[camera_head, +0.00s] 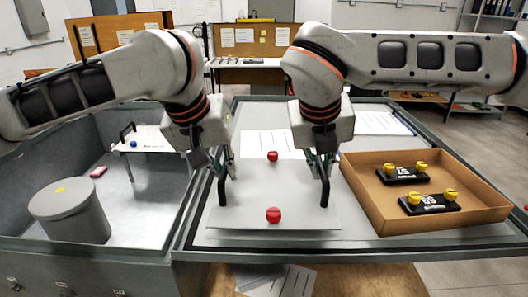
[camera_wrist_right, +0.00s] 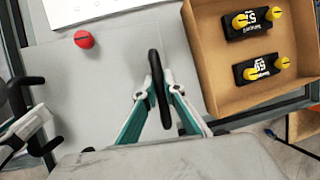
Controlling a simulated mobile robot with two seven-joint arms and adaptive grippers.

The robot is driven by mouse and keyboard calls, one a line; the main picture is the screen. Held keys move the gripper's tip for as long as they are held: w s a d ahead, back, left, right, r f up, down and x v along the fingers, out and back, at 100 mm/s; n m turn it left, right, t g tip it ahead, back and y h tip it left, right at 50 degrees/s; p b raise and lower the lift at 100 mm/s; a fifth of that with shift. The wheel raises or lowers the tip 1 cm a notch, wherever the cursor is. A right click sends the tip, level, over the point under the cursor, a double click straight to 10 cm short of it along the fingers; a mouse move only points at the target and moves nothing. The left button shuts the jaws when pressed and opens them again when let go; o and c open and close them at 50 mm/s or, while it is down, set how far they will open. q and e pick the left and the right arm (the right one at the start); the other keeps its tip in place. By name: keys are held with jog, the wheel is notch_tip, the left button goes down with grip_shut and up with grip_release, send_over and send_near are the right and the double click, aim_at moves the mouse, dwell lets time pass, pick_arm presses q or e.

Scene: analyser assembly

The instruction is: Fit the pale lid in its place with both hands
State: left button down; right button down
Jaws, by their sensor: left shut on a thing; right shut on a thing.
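The pale lid (camera_head: 245,222) is a flat grey-white panel with red knobs, one near its front edge (camera_head: 273,215) and one further back (camera_head: 272,156). It has a black upright handle on each side. My left gripper (camera_head: 224,160) is shut on the left handle (camera_head: 221,188). My right gripper (camera_head: 321,160) is shut on the right handle (camera_head: 325,190); in the right wrist view the right handle (camera_wrist_right: 157,80) stands between the fingers (camera_wrist_right: 158,118). The lid looks level on or just above the grey worktop; I cannot tell whether it touches.
A cardboard tray (camera_head: 368,202) with two black blocks with yellow knobs stands close to the lid's right. A sunken grey bay (camera_head: 130,225) on the left holds a grey drum (camera_head: 70,212), a pink piece (camera_head: 98,171) and a small white stand (camera_head: 150,135).

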aim_at(228, 179)
pick_arm(q)
jog(key=shift+w, duration=0.1)
pick_arm(e)
jog(key=shift+w+f, duration=0.1)
